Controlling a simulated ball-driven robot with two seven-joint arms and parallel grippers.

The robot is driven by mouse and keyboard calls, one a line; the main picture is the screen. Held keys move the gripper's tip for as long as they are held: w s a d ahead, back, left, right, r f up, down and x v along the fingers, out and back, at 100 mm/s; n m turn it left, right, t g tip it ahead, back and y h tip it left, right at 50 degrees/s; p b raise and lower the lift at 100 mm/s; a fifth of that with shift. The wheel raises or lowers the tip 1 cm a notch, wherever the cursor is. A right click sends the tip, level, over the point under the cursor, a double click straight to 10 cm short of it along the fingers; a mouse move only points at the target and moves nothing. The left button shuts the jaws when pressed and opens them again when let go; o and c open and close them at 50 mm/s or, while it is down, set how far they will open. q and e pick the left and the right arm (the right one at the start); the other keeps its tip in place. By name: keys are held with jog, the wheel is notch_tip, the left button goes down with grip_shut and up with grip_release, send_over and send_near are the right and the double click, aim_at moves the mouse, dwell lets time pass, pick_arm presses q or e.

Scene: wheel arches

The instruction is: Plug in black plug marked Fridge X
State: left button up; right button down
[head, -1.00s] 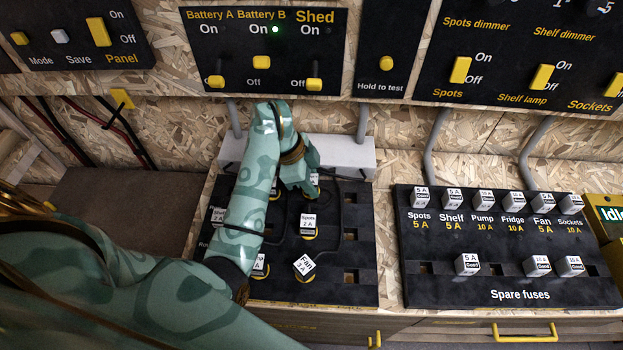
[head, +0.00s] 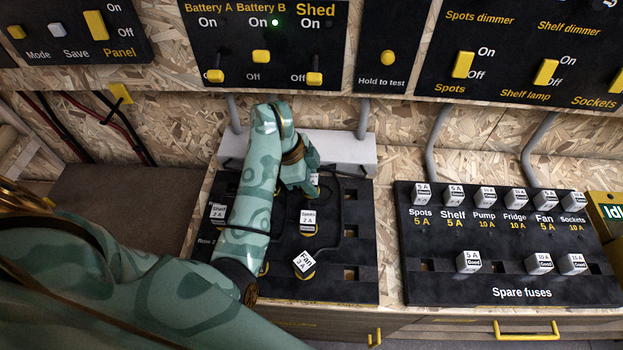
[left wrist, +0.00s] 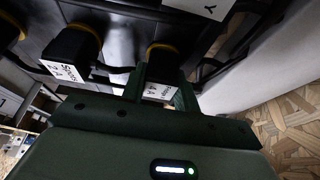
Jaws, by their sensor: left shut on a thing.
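My left gripper (head: 308,190) reaches over the upper part of the black socket board (head: 365,285). In the left wrist view its fingers (left wrist: 161,88) are shut on a black plug (left wrist: 162,62) with a white label and a yellow ring. The label's word is too small to read surely; below it "4 A" shows. The plug is against or close to the board; how far it is in I cannot tell. In the head view the gripper mostly hides it. My right gripper is not in view.
Near the held plug stands the Spots plug (head: 308,219). The Fan plug (head: 304,263) sits tilted lower down and the Shelf plug (head: 217,212) stands left. Black cables loop over the board. A fuse board (head: 510,280) lies right; a pale ledge (head: 345,150) is behind.

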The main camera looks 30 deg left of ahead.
pick_arm(q)
jog(key=o, duration=1.6)
jog(key=shift+c, duration=0.2)
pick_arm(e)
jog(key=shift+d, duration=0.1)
pick_arm(q)
notch_tip(320, 180, up, 9)
jog(key=p, duration=0.7)
jog(key=shift+r+p, duration=0.1)
jog(key=shift+p, duration=0.3)
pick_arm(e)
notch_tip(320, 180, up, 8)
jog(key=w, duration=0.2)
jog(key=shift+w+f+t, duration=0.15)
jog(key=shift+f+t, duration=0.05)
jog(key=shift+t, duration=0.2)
pick_arm(q)
jog(key=shift+s+f, duration=0.1)
jog(key=shift+f, duration=0.1)
